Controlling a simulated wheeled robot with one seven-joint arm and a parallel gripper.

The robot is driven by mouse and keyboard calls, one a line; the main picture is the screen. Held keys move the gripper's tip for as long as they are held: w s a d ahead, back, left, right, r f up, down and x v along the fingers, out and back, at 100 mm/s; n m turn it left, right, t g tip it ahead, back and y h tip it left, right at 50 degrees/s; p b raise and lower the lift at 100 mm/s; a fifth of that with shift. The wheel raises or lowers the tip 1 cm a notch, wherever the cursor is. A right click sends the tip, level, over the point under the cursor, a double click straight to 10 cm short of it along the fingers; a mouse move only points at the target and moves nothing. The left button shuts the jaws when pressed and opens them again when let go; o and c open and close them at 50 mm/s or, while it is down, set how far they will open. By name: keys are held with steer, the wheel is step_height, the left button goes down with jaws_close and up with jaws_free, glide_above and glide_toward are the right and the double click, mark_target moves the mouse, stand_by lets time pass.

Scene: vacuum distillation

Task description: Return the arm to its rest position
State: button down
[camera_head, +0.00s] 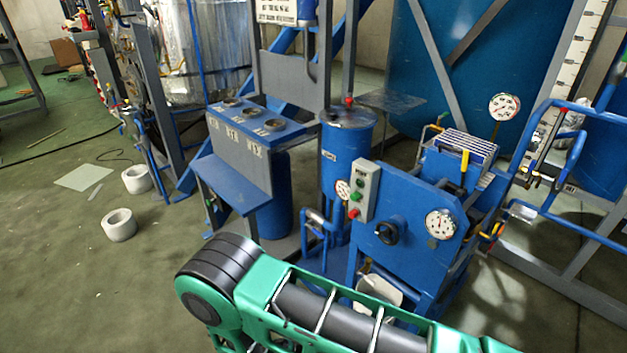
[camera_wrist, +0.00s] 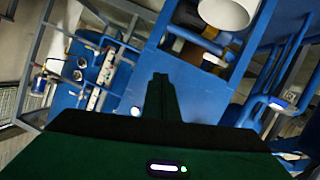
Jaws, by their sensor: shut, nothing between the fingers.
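My gripper (camera_wrist: 161,90) shows in the wrist view as a dark shape rising from the green wrist body, with its fingers together and nothing between them. It points toward blue framework, and I see no contact with it. In the head view my green and black arm crosses the bottom, in front of the blue vacuum unit (camera_head: 405,215). The gripper itself is out of that view. The arm hides the lower part of the unit.
The blue unit carries a button box (camera_head: 364,190), a black knob (camera_head: 387,232) and a round gauge (camera_head: 440,224). A blue cylinder (camera_head: 345,150) stands behind. Blue pipe rails (camera_head: 570,215) are at right. White rolls (camera_head: 119,225) lie on the green floor, which is mostly clear at left.

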steer(key=w+d+r+m+g+y, duration=0.15)
steer(key=d+r+g, duration=0.35)
steer(key=d+r, duration=0.5)
steer(key=w+d+r+m+g+y, duration=0.1)
steer(key=d+r+g+y, duration=0.2)
steer(key=d+r+g, duration=0.7)
steer(key=s+d+r+n+t+y, duration=0.2)
steer(key=s+d+r+t+y, duration=0.1)
steer(key=s+r, duration=0.6)
steer(key=s+d+r+n+t+y, duration=0.2)
steer(key=s+d+r+t+y, duration=0.2)
steer(key=s+r, duration=0.5)
steer(key=s+d, duration=0.1)
steer(key=s, duration=0.2)
steer(key=shift+y, duration=0.35)
steer(key=shift+w+f, duration=0.25)
steer(key=shift+w, duration=0.3)
